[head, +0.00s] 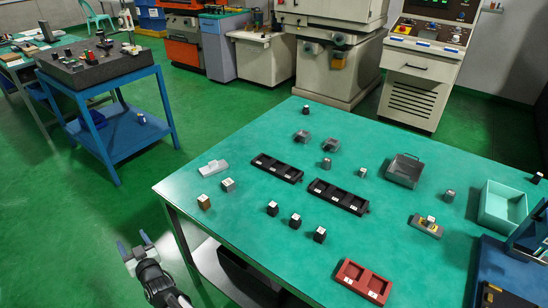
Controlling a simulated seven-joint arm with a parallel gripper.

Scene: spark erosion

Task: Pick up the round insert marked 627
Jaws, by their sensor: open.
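Several small inserts stand on the green table (240,225). Their marks are too small to read, so I cannot tell which is 627. Grey ones stand at the left (228,185), near the middle (326,163), behind the black trays (362,172) and at the right (449,195). Three dark ones with pale tops stand in a row in front of the trays (272,209), (295,221), (319,235). A brown one (204,202) stands near the left edge. My gripper (135,243) is open and empty, left of the table and over the floor, apart from every insert.
Two black trays (276,168), (338,197) lie mid-table, with a red tray (363,283) near the front. A wire basket (404,170), a teal bin (502,205) and a grey-orange fixture (426,226) occupy the right.

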